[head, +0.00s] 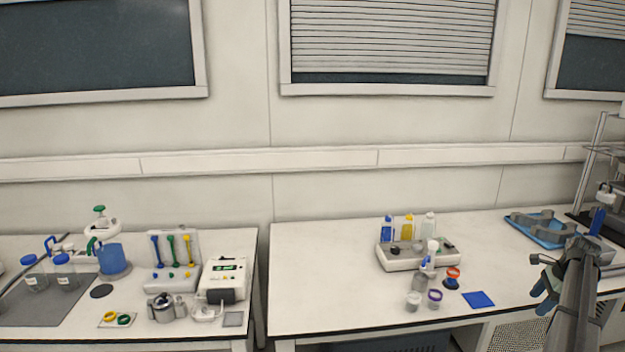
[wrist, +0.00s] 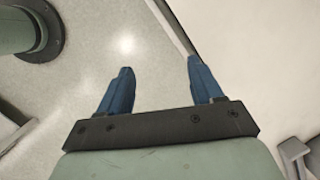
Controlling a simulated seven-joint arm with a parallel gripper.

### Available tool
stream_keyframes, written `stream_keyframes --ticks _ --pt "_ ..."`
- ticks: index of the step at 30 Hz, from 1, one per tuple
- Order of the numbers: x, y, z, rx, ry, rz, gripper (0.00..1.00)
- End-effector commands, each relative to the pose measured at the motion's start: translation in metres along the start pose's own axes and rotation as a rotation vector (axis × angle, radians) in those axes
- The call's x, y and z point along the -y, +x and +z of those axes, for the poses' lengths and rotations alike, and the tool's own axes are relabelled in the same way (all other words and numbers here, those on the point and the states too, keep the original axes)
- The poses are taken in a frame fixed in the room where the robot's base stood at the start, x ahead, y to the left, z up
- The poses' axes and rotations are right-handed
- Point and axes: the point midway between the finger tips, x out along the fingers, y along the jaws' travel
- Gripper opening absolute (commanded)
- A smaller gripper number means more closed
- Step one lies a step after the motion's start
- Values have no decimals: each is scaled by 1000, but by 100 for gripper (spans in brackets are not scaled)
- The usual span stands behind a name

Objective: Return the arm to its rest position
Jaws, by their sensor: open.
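My gripper (head: 541,284) is at the right of the head view, at the end of my grey arm, in front of the right bench. In the wrist view, its two blue fingers (wrist: 158,85) stand wide apart with nothing between them. The gripper is open and empty. Below the fingers the wrist view shows pale floor and a light panel edge. No bench object is close to the fingertips in that view.
The left bench (head: 245,340) carries more equipment. A metal frame (head: 592,160) stands far right.

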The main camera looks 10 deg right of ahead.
Motion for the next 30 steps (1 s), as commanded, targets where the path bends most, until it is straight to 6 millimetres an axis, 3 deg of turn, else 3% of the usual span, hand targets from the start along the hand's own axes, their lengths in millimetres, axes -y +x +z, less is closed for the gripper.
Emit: stream_keyframes --ticks 3,7,14,20,30 --pt "-33 13 -31 24 -19 -25 66" --pt "-65 33 -55 46 -55 -48 66" --pt "-99 83 -54 70 -147 -45 66" --pt "-125 143 -21 86 -260 3 66" --pt "-194 276 87 116 -559 170 66"
